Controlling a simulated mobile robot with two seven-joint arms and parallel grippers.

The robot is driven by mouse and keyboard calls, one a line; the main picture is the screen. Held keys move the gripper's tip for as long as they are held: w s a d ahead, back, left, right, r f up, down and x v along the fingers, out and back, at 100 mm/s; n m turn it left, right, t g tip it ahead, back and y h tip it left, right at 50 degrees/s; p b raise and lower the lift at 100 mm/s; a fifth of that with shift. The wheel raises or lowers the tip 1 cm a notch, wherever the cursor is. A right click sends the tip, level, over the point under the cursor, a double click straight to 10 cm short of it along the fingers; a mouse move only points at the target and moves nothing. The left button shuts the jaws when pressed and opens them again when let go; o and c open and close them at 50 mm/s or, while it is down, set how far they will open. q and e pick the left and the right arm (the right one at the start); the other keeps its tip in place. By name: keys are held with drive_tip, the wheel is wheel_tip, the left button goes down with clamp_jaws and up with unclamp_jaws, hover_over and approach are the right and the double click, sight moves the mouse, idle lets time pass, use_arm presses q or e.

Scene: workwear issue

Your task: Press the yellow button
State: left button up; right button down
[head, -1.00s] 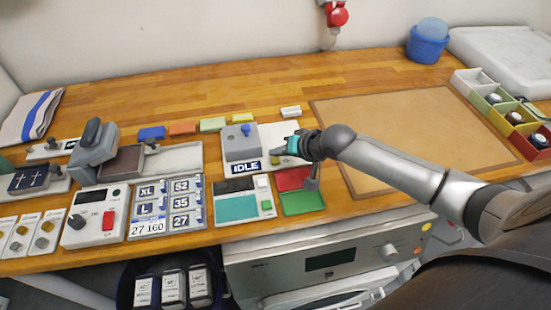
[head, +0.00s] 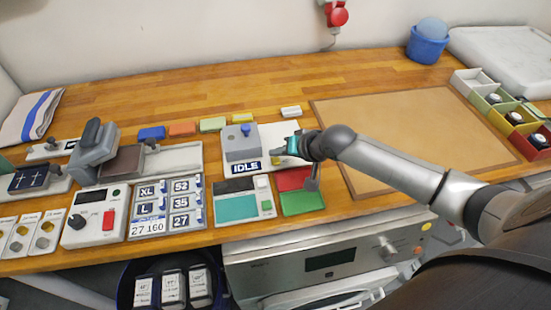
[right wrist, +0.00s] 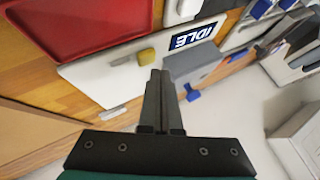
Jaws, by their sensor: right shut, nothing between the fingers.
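My right gripper (head: 276,152) is shut and empty, over the panel just right of the grey box. In the right wrist view its fingertips (right wrist: 161,72) appear right by the button; I cannot tell whether they touch it. My left gripper is not in view.
A grey box with a blue knob (head: 246,130) stands left of my fingers. A red tray (head: 293,179) and a green tray (head: 302,202) lie in front. Several control panels fill the left. A large tan mat (head: 420,130) lies clear on the right.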

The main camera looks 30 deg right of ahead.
drive_tip(key=shift+f, duration=0.35)
drive_tip(key=shift+f, duration=0.5)
idle(0.6)
idle(0.3)
drive_tip(key=shift+r+p, duration=0.9)
drive_tip(key=shift+p, duration=0.15)
wheel_tip(320, 180, up, 5)
drive_tip(key=p, duration=0.5)
drive_tip(key=shift+p, duration=0.35)
drive_tip(key=shift+s, duration=0.1)
